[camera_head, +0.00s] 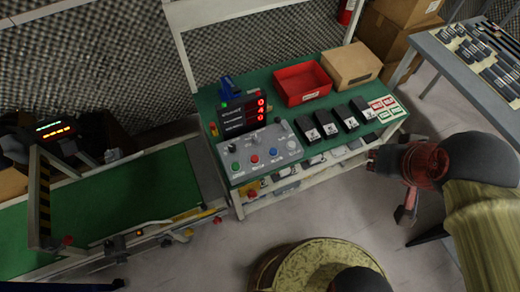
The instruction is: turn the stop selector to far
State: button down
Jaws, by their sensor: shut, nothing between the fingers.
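A grey control panel (263,163) lies on the front left of the green-topped bench. It carries small knobs and buttons, among them a red one (254,158), a blue one (273,151) and a green one (235,166). A dark knob (232,147) stands near its upper left. The labels are too small to read, so I cannot tell which control is the stop selector or where it points. My gripper (371,160) is at the right, by the bench's front right edge, well apart from the panel. It is small and dark here, shut and empty.
A display (243,114) with red digits stands behind the panel. A red bin (302,83), a cardboard box (350,66) and several black blocks (328,123) occupy the bench (290,112). A green conveyor (115,205) adjoins at left. Floor (230,245) before the bench is partly clear.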

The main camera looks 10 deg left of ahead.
aim_at(256, 139)
jog(key=j, duration=0.85)
jog(key=i+j, duration=0.15)
jog(key=j, duration=0.65)
jog(key=z, duration=0.05)
